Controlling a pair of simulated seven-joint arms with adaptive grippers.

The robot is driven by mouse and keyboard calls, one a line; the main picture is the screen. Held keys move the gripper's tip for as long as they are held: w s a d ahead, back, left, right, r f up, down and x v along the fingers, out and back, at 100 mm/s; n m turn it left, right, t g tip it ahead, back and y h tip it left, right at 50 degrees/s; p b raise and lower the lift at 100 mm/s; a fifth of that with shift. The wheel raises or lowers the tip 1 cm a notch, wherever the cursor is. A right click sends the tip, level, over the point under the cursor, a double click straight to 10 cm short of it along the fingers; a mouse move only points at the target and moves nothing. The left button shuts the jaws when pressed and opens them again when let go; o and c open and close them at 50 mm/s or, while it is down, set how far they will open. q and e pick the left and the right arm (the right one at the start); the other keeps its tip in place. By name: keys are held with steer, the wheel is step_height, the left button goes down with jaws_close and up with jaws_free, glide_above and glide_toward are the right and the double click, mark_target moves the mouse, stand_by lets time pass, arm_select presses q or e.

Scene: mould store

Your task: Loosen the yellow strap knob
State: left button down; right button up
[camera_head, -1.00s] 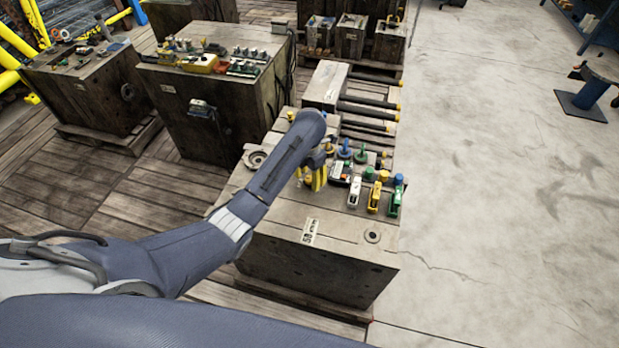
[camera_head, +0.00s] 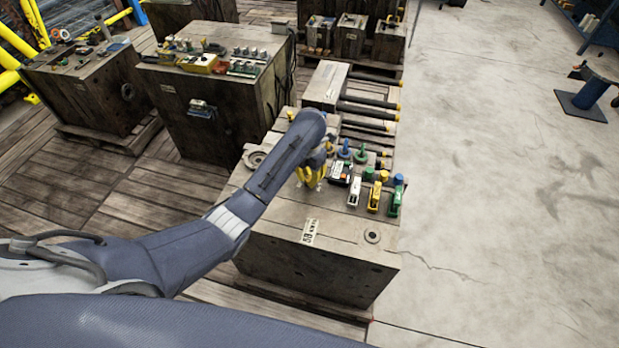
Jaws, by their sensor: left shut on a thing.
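My left arm reaches in from the left over the near wooden block. Beside the gripper stand a blue knob (camera_head: 345,150) and a green knob (camera_head: 361,155). To its right is a row of clamps: a white one (camera_head: 354,191), a yellow one (camera_head: 375,199) and a green one (camera_head: 396,199). My right gripper is not in view.
Dark rods (camera_head: 368,112) lie behind. A larger wooden block (camera_head: 215,105) stands back left. The concrete floor at right is mostly clear.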

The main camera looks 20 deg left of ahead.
mark_target(309, 178)
arm_select(q)
steer(key=n, duration=0.6)
steer(key=shift+a+n, duration=0.1)
steer(key=shift+n, duration=0.3)
steer(key=n, duration=0.5)
steer(key=shift+n, duration=0.7)
steer(key=c, duration=1.1)
jaws_free()
step_height(309, 178, up, 12)
